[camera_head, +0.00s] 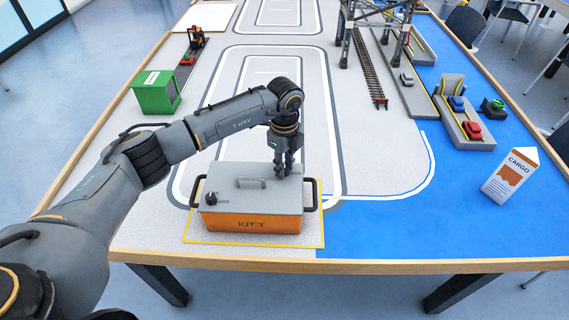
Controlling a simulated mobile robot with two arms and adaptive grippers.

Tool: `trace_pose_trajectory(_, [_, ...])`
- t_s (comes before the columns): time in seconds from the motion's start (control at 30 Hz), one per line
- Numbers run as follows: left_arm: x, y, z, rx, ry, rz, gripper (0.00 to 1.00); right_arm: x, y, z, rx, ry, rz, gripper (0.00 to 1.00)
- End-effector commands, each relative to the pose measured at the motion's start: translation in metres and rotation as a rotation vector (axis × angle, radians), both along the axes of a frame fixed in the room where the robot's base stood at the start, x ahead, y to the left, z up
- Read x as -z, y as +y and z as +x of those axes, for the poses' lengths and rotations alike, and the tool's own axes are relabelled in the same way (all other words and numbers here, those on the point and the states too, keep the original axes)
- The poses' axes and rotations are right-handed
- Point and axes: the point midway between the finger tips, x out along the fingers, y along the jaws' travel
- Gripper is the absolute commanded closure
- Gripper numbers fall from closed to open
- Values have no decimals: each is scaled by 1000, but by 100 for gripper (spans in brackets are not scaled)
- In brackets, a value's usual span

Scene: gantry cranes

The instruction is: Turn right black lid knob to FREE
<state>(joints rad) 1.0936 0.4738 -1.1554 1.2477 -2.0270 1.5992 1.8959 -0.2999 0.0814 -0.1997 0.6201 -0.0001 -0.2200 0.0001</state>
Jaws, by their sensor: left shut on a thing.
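The orange kit box (262,222) with a grey lid (238,179) stands inside a yellow outline near the front of the table. A black knob (212,198) sits at the lid's left front, with small dark lettering beside it. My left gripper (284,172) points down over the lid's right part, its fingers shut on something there. The fingers hide what they hold, and the right lid knob cannot be seen clearly. My right gripper is not in view.
A green box (157,92) stands at the back left. A cargo carton (510,175) stands on the blue area at the right. Toy cars on a grey dock (470,128) and a rail track (368,70) lie farther back. The blue area right of the box is clear.

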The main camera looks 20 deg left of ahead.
Motion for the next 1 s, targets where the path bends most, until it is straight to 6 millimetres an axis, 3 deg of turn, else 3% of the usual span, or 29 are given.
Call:
trace_pose_trajectory(0.53, [0, 0, 0, -21, -1, 0, 100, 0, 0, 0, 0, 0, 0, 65])
trace_pose_trajectory(0.57, [0, 0, 0, -21, -1, 0, 69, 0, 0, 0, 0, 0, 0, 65])
trace_pose_trajectory(0.63, [0, 0, 0, -21, -1, 0, 55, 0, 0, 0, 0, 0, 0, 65])
trace_pose_trajectory(1.0, [-3, 0, 0, -20, -1, 0, 52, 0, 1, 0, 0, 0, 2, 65])
